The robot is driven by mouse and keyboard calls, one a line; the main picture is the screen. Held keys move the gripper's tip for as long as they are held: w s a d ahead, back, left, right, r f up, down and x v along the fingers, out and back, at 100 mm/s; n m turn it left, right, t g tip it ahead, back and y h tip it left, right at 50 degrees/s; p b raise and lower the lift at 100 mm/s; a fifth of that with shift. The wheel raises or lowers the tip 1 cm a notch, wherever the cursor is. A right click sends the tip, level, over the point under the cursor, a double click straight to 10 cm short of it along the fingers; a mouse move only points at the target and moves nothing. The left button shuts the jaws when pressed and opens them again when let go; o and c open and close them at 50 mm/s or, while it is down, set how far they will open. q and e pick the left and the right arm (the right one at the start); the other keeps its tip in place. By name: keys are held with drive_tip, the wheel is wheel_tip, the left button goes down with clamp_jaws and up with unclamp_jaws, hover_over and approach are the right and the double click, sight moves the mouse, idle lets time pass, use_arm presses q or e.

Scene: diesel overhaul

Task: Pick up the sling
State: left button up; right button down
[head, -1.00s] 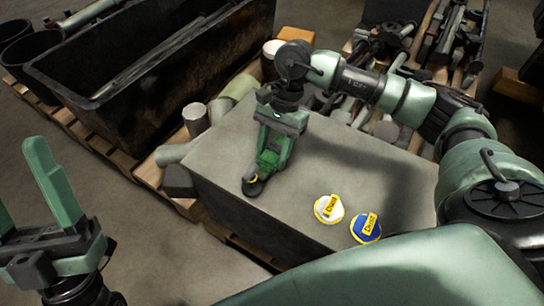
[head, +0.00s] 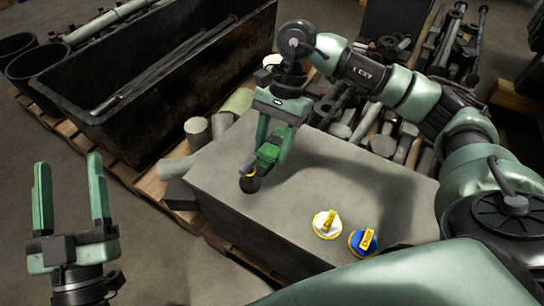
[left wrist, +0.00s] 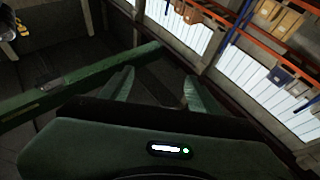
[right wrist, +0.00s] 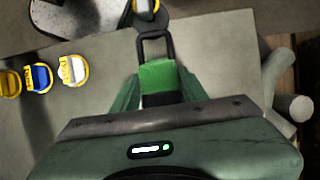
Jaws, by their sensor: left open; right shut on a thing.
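The sling (head: 267,154) is a bright green strap with a dark metal fitting and a bit of yellow at its lower end. My right gripper (head: 273,147) is shut on the green part, above the grey block. In the right wrist view the green sling (right wrist: 160,76) sits between the fingers, with a dark loop beyond it. The dark end appears to hang just above the block top; the gap is hard to judge. My left gripper (head: 69,180) is open and empty at the left, away from the block. The left wrist view does not show the sling.
The grey block (head: 370,195) carries a white-and-yellow disc (head: 326,224) and a blue-and-yellow disc (head: 363,242) near its front edge. A large black bin (head: 70,100) stands behind at the left. Cylinders and metal parts crowd pallets behind the block.

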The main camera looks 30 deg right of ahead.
sight(272, 146)
wheel_tip(272, 146, up, 7)
drive_tip(key=shift+f+p, duration=0.2)
drive_tip(key=shift+p, duration=0.5)
use_arm(q)
drive_tip(key=s+a+f+g+y+p, duration=0.1)
drive_tip(key=f+g+y, duration=0.1)
drive_tip(key=f+g, duration=0.3)
drive_tip(key=s+a+f+g+y+p, duration=0.1)
drive_tip(key=f+g, duration=0.5)
drive_tip(key=f, duration=0.7)
drive_tip(key=shift+s+a+n+y, duration=0.2)
drive_tip(key=shift+a+n+y, duration=0.15)
drive_tip(key=shift+a, duration=0.3)
use_arm(e)
wheel_tip(272, 146, up, 7)
use_arm(q)
drive_tip(key=shift+f, duration=0.15)
drive_tip(key=s+a+f+g+y+p, duration=0.1)
drive_tip(key=s+a+f+g+p, duration=0.1)
drive_tip(key=s+f+g, duration=0.2)
drive_tip(key=s+f, duration=0.1)
drive_tip(key=s, duration=0.2)
drive_tip(key=shift+s+a+f+g, duration=0.15)
drive_tip(key=shift+s+a+g, duration=0.1)
drive_tip(key=shift+a+g, duration=0.15)
use_arm(e)
wheel_tip(272, 146, up, 3)
drive_tip(key=shift+f, duration=0.1)
drive_tip(key=shift+a, duration=0.1)
